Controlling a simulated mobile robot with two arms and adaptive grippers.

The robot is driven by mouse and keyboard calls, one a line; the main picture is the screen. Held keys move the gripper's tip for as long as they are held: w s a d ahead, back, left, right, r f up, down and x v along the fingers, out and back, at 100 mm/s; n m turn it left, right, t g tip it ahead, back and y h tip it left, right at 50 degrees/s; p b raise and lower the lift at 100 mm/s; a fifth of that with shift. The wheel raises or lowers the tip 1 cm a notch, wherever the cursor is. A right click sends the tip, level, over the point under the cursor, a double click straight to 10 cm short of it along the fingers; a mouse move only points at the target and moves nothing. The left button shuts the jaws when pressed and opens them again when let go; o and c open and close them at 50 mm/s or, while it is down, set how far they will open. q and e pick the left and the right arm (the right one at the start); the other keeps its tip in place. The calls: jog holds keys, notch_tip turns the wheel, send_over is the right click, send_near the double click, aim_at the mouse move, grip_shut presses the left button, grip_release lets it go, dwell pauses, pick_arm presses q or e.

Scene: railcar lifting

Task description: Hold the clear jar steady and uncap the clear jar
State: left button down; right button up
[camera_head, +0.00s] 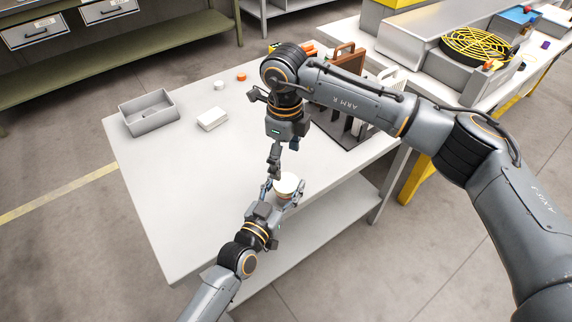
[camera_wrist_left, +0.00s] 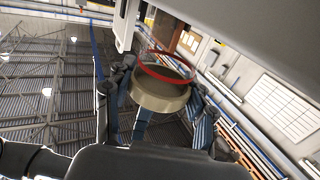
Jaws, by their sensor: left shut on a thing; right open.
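The clear jar (camera_head: 286,184) is near the table's front edge, low in the middle of the head view. Its top looks pale cream; the rest of it is mostly hidden by my left gripper. My left gripper (camera_head: 283,191) comes from below and is shut around the jar. In the left wrist view the held jar (camera_wrist_left: 158,92) shows a cream band and a red ring, with my left fingers (camera_wrist_left: 160,112) around it. My right gripper (camera_head: 275,165) is open, pointing down just above and left of the jar's top. Whether it touches the jar I cannot tell.
A grey open bin (camera_head: 148,112), a white box (camera_head: 212,119), a small white piece (camera_head: 219,85) and an orange one (camera_head: 241,77) lie on the white table (camera_head: 180,190). A dark rack (camera_head: 352,130) stands behind my right arm. The table's left front is clear.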

aim_at(286, 182)
jog(key=m, duration=0.4)
jog(key=shift+a, duration=0.15)
jog(key=m, duration=0.4)
jog(key=shift+m, duration=0.3)
jog(key=m, duration=1.2)
jog(key=shift+m, duration=0.3)
jog(key=m, duration=1.1)
jog(key=shift+d, duration=0.2)
jog(key=shift+f+m, duration=0.3)
jog(key=shift+f, duration=3.75)
